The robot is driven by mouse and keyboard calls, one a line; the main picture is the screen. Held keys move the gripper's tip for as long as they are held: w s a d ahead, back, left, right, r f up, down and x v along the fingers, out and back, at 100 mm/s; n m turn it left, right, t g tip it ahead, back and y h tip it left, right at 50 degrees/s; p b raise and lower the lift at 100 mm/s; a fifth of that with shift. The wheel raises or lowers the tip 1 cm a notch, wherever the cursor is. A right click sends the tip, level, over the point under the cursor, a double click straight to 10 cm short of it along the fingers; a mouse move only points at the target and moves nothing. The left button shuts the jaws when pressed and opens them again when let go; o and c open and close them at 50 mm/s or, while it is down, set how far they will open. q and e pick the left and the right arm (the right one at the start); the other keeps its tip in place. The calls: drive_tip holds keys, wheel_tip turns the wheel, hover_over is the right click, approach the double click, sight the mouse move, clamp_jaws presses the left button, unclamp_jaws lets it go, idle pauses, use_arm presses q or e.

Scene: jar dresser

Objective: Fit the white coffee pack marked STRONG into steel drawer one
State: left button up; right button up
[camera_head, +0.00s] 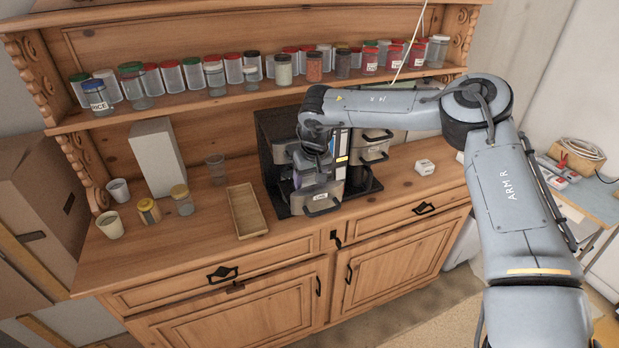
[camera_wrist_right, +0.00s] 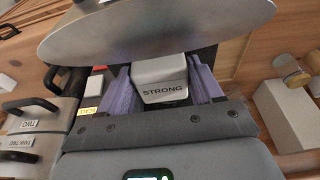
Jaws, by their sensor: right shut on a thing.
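My right gripper (camera_head: 312,172) is over the left side of the dark coffee machine in the head view. In the right wrist view its purple fingers (camera_wrist_right: 160,88) are shut on the white pack marked STRONG (camera_wrist_right: 159,76). The pack is hidden by my arm and gripper in the head view. A steel drawer (camera_head: 318,196) stands out at the machine's front left, just below the gripper; its label is too small to read. Parts at the left of the wrist view are marked TWO (camera_wrist_right: 40,125) and TANK TWO (camera_wrist_right: 35,141). My left gripper is out of view.
A small white block (camera_head: 424,167) lies right of the machine. A wooden tray (camera_head: 246,210), a glass (camera_head: 216,169), a tall white box (camera_head: 157,157) and several cups and jars stand to the left. Lidded jars line the shelf above. Free worktop lies at the front right.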

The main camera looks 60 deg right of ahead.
drive_tip(key=shift+f+b, duration=0.25)
drive_tip(key=shift+b, duration=0.05)
drive_tip(key=o, duration=1.2)
drive_tip(key=shift+r, duration=0.1)
drive_tip(key=shift+c, duration=0.2)
drive_tip(key=shift+r, duration=0.1)
